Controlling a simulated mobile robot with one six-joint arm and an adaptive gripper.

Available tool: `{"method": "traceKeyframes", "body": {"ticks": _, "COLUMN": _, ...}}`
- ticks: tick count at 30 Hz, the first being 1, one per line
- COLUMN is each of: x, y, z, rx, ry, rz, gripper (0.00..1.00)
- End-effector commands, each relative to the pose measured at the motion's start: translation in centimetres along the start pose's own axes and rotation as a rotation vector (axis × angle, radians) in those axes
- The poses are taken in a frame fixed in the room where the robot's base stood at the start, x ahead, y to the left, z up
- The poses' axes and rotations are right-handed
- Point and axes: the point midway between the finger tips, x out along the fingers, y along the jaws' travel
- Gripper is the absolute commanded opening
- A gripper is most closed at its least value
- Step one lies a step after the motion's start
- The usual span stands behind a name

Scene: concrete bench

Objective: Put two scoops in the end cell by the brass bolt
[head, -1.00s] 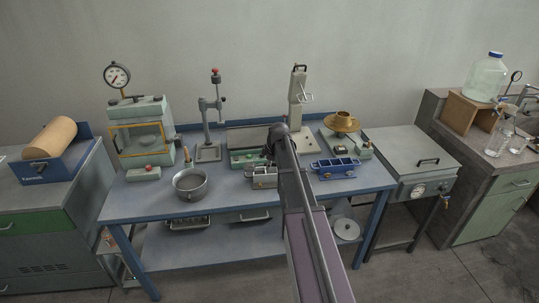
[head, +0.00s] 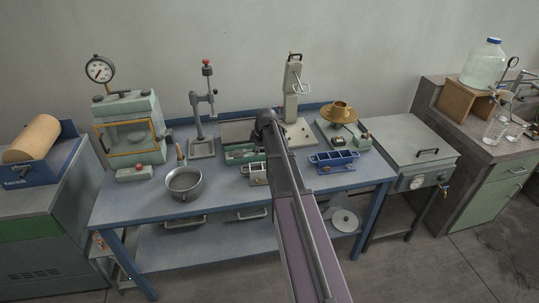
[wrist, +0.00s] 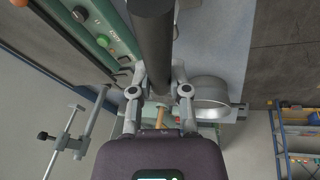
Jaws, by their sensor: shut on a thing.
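My gripper (wrist: 159,76) is shut on a dark cylindrical thing (wrist: 153,38) in the wrist view; whether it is the scoop's handle I cannot tell. In the head view my gripper is hidden behind my arm, over the back middle of the bench. A blue mould with several cells (head: 333,157) sits on the bench right of my arm. Its brass bolt is too small to make out. A steel bowl (head: 184,183) stands at front left; it also shows in the wrist view (wrist: 211,88), right of the fingers. Its contents are unclear.
A small metal box (head: 258,174) sits just left of my arm. A press with a gauge (head: 130,130), a lever stand (head: 202,110), a tall grey stand (head: 293,90) and a brass dish (head: 340,112) line the back. The bench front (head: 225,192) is clear.

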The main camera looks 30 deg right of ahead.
Motion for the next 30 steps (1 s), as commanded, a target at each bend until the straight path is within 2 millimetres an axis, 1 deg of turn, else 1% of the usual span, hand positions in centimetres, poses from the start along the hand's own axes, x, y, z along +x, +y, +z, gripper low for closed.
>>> {"method": "traceKeyframes", "body": {"ticks": 7, "x": -0.1, "y": 0.0, "z": 0.5, "rx": 0.031, "ry": -0.001, "rz": 0.006, "gripper": 0.0}}
{"method": "traceKeyframes", "body": {"ticks": 11, "x": -0.1, "y": -0.2, "z": 1.1, "rx": 0.102, "ry": -0.001, "rz": 0.019, "gripper": 0.0}}
{"method": "traceKeyframes", "body": {"ticks": 14, "x": -0.2, "y": -0.5, "z": 1.7, "rx": 0.187, "ry": 0.0, "rz": 0.036, "gripper": 0.0}}
{"method": "traceKeyframes", "body": {"ticks": 24, "x": -0.6, "y": -1.3, "z": 4.1, "rx": 0.552, "ry": 0.02, "rz": 0.107, "gripper": 0.0}}
{"method": "traceKeyframes", "body": {"ticks": 30, "x": -0.8, "y": -1.5, "z": 4.8, "rx": 0.682, "ry": 0.033, "rz": 0.13, "gripper": 0.0}}
